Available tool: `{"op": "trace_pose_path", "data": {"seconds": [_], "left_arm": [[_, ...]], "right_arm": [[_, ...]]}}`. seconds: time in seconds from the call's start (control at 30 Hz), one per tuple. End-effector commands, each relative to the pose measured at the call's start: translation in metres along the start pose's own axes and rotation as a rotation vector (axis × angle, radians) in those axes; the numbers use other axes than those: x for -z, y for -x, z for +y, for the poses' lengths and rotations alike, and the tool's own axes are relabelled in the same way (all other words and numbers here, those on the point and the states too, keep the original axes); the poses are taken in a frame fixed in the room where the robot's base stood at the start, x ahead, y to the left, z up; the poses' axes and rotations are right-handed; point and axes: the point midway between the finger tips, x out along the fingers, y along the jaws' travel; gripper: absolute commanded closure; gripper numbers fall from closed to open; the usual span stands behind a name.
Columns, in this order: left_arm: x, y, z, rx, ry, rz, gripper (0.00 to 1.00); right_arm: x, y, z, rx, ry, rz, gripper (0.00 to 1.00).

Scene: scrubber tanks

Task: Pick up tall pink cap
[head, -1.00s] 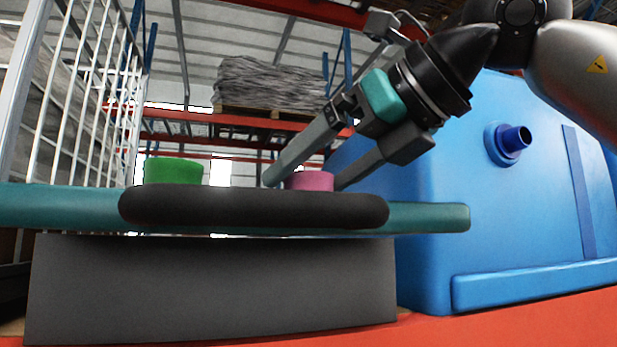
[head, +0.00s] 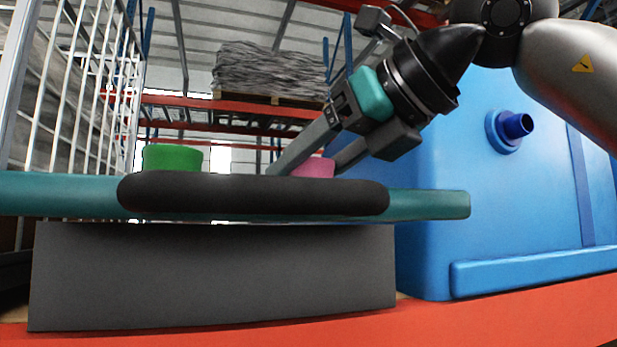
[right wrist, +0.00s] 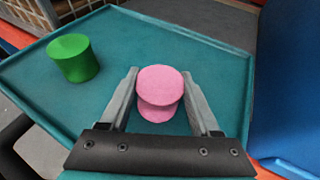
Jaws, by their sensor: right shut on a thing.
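The pink cap (head: 316,167) stands on a teal tray (head: 430,204), partly hidden behind the tray's dark front bar in the head view. In the right wrist view the pink cap (right wrist: 159,84) shows a round top with a second rounded pink part below it. My right gripper (right wrist: 160,74) is shut on it, with one finger on each side. In the head view my right gripper (head: 305,168) reaches down from the upper right. My left gripper is not in view.
A green cap (head: 172,158) stands on the tray left of the pink one, also in the right wrist view (right wrist: 73,58). A large blue tank (head: 450,240) is at the right. A grey block (head: 210,275) stands below the tray. A white wire cage (head: 85,100) is at the left.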

Motion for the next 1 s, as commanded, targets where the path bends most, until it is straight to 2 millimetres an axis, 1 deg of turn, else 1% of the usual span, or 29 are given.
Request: {"op": "trace_pose_path", "data": {"seconds": [0.03,0.17,0.2,0.43,0.57,0.77,1.0], "left_arm": [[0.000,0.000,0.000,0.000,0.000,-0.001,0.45],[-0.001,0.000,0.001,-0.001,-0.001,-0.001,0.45],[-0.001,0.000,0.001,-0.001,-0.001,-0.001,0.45],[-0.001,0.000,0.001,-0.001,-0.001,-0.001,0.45],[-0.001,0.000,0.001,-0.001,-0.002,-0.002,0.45],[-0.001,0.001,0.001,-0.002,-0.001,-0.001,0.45],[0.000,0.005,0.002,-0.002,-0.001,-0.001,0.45]], "right_arm": [[0.000,0.000,0.000,0.000,0.000,-0.001,0.77],[0.000,0.000,0.000,0.000,0.000,-0.001,0.92],[-0.001,0.001,0.000,0.000,0.000,-0.002,0.92],[-0.001,0.001,0.000,0.000,0.000,-0.002,0.93],[-0.005,0.002,0.000,0.000,-0.001,-0.002,0.93],[-0.022,0.009,0.001,-0.001,0.000,-0.003,0.93],[-0.059,0.024,0.001,0.000,-0.001,-0.003,0.93]]}}
